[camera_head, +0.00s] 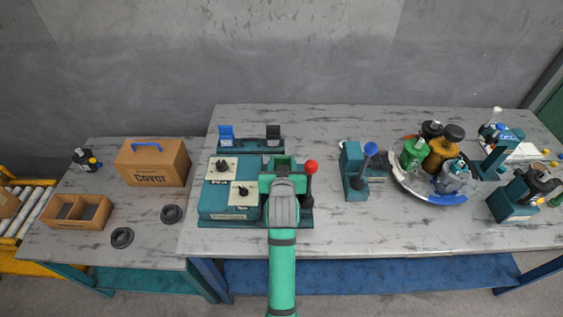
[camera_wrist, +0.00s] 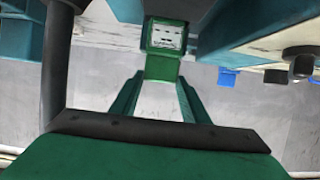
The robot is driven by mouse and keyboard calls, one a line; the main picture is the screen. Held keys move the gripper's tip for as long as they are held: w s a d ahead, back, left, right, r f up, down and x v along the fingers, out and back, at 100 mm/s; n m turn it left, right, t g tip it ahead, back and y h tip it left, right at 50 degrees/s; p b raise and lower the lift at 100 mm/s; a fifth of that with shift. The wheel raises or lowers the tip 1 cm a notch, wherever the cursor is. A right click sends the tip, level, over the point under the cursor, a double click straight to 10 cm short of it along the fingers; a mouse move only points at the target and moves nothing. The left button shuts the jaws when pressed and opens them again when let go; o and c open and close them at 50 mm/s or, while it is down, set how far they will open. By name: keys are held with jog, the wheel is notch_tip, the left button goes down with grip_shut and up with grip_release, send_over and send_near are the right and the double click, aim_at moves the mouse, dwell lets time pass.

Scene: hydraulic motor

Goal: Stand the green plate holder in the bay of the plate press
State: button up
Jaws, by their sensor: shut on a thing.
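My gripper (camera_head: 284,180) is over the right part of the teal machine with dials (camera_head: 230,202), which I take for the plate press. Its red-knobbed lever (camera_head: 310,168) stands just right of my gripper. In the wrist view my gripper (camera_wrist: 162,80) is shut on the green plate holder (camera_wrist: 162,65), which shows a pale marked face. Teal walls stand on both sides of the holder. My arm hides most of the bay in the head view, so I cannot tell whether the holder touches its floor.
Behind the machine, a rack holds a blue holder (camera_head: 226,134) and a black holder (camera_head: 273,134). A blue-knobbed lever device (camera_head: 355,170) and a round tray of bottles (camera_head: 438,196) stand to the right. A cover box (camera_head: 153,163) stands left. The table front is clear.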

jog(key=shift+s+d, duration=0.1)
jog(key=shift+d, duration=0.05)
jog(key=shift+f, duration=0.6)
jog(key=o, duration=1.4)
jog(key=shift+c, duration=0.2)
